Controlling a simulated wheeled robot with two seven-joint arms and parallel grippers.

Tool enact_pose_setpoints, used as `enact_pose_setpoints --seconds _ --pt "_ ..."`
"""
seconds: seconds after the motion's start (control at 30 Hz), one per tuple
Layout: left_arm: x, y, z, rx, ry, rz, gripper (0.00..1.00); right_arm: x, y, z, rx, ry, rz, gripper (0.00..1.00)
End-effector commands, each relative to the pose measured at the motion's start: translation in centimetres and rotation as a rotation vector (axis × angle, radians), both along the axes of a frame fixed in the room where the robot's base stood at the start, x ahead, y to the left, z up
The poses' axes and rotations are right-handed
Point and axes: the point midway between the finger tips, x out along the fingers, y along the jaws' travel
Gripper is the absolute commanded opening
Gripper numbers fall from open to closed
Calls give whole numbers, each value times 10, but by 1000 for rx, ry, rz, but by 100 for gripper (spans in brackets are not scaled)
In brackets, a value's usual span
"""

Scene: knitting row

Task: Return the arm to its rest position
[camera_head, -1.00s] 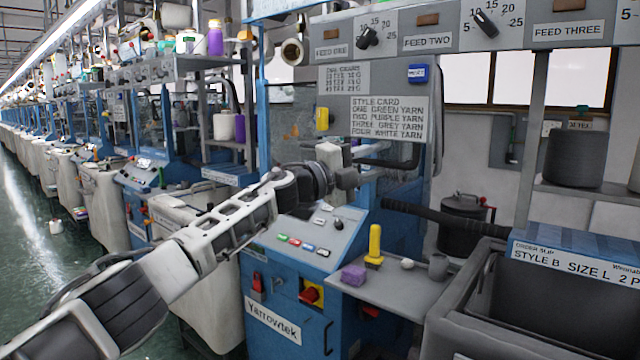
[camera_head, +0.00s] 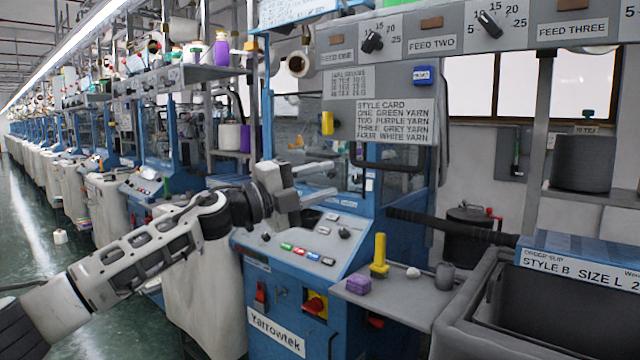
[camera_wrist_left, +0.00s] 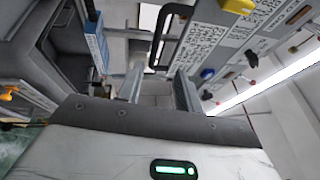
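My left arm comes in from the lower left in the head view. Its gripper (camera_head: 328,181) is in front of the blue knitting machine (camera_head: 272,290), above the sloped panel with coloured buttons (camera_head: 300,252). The two fingers point right and stand apart with nothing between them. In the left wrist view the same gripper (camera_wrist_left: 158,92) shows two separate grey fingers, also empty. My right gripper is in neither view.
A small shelf (camera_head: 405,305) right of the panel holds a purple block (camera_head: 357,285), a yellow-handled item (camera_head: 379,255) and a grey cup (camera_head: 445,275). A grey bin (camera_head: 470,300) stands at right. The style card (camera_head: 394,121) hangs above.

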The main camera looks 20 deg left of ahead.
Motion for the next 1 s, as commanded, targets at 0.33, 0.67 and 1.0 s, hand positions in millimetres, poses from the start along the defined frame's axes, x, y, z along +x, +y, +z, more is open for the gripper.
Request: enact_pose_setpoints --seconds 0.33,0.67,1.0 --pt "-14 -50 -98 -188 184 -51 36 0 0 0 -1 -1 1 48" --pt "-95 -90 -284 -663 669 76 36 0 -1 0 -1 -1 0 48" --pt "-245 -58 -450 -1041 1198 490 36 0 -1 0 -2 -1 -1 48"
